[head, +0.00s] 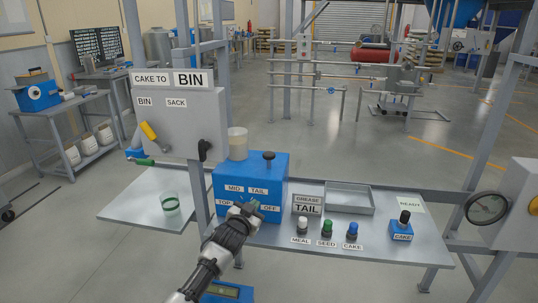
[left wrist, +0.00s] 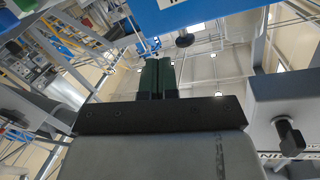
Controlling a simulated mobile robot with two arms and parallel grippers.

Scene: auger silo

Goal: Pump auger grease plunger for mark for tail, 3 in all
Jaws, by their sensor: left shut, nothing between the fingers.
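The blue grease box (head: 230,180) stands on the bench, with labels TOP, MID, TAIL and OFF on its front. A plunger with a black knob (head: 268,156) stands up from its top; a black knob on a rod (left wrist: 184,40) also shows in the left wrist view, below a blue face. A sign reading GREASE TAIL (head: 307,204) stands right of the box. My left gripper (head: 251,206) is shut and empty in front of the box's labelled face, below the plunger. It hides the middle of that face, so any selector there cannot be read. My right gripper is out of view.
A grey BIN/SACK panel (head: 178,122) with a yellow lever and a post stand left of the box. A beige cup (head: 237,143) stands behind it.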

